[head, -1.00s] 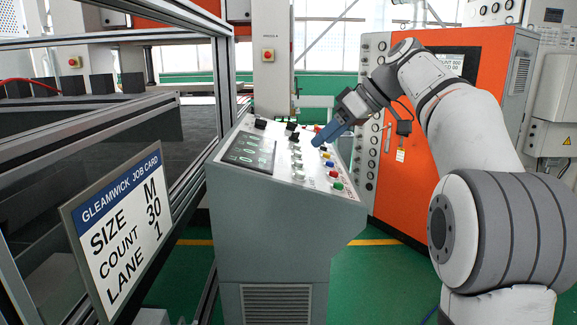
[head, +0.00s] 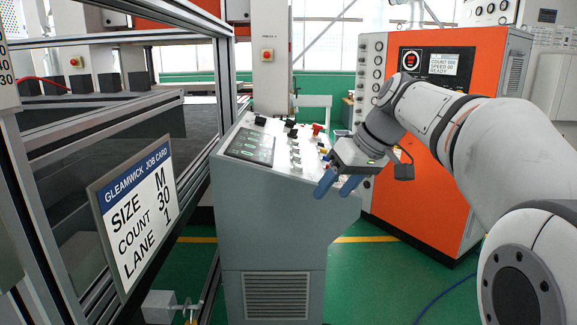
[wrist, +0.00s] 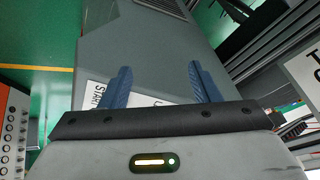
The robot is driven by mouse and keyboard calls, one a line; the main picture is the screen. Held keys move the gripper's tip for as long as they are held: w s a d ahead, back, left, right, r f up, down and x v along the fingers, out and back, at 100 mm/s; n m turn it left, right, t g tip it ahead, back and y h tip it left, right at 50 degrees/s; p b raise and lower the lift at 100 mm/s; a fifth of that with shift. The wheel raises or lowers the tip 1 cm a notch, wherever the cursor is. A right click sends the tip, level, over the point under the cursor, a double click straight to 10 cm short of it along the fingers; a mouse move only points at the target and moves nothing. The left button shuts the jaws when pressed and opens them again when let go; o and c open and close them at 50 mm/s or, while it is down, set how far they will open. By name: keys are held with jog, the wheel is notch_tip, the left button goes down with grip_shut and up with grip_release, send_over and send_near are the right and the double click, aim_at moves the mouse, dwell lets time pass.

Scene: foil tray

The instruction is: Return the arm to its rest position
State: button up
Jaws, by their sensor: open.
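My gripper (head: 338,186) is in front of the right side of the grey control console (head: 268,225) in the head view. Its blue fingers are apart, with nothing between them. In the wrist view my gripper (wrist: 160,85) is open, with the grey console side (wrist: 150,50) beyond the fingers. My arm reaches in from the right and hides part of the console's button panel (head: 285,150). I cannot tell whether the fingers touch the console.
An orange cabinet (head: 400,185) with a small screen (head: 443,64) reading READY stands behind my arm. A job card (head: 135,215) reading M, 30, 1 hangs on the metal frame (head: 222,90) at left. Green floor (head: 385,285) is open right of the console.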

jog(key=s+d+f+m+h, duration=0.2)
jog(key=s+f+m, duration=0.1)
jog(key=s+f, duration=0.8)
jog(key=s+d+f+m+h, duration=0.3)
jog(key=s+f, duration=0.7)
jog(key=s, duration=0.1)
jog(key=shift+d+f, duration=0.3)
jog(key=shift+f, duration=0.1)
